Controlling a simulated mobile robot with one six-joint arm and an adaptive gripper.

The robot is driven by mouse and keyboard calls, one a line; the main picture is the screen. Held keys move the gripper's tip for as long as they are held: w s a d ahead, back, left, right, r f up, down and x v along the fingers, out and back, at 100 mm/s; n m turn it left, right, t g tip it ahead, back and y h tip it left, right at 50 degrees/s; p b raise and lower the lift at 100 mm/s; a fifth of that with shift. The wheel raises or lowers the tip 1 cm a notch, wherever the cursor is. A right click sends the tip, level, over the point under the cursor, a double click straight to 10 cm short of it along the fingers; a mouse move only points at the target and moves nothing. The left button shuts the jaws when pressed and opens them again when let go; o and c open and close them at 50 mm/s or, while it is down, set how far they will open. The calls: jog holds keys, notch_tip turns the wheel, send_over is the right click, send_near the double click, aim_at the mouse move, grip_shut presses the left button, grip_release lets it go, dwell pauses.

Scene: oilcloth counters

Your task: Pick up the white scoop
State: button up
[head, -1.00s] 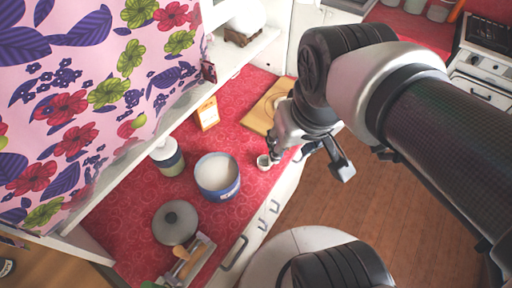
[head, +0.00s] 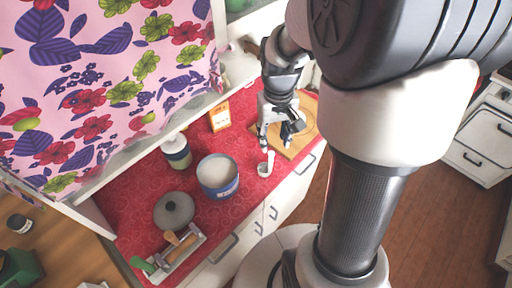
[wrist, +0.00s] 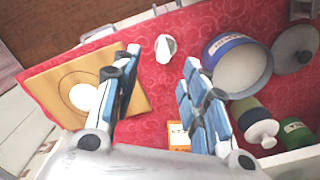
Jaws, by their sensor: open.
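The white scoop (head: 265,169) is small and lies on the red patterned counter, beside the wooden board and right of the blue canister. In the wrist view the scoop (wrist: 167,48) shows pale, between and beyond the tips of my fingers. My gripper (head: 274,145) is open and points down just above and behind the scoop in the head view. In the wrist view the two fingers of my gripper (wrist: 163,62) stand well apart with nothing between them in their grasp. Whether a fingertip touches the scoop I cannot tell.
A blue and white canister (head: 218,176) with pale contents stands left of the scoop. A wooden board (head: 306,133) lies to its right. A grey lid (head: 174,211) lies farther left.

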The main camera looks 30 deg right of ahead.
aim_at(271, 159)
jog(key=f+b, duration=0.1)
jog(key=f, duration=0.4)
jog(key=f+b, duration=0.1)
jog(key=f, duration=0.4)
jog(key=shift+a+f+b, duration=0.2)
jog(key=shift+f+b, duration=0.05)
jog(key=shift+b, duration=0.05)
grip_shut()
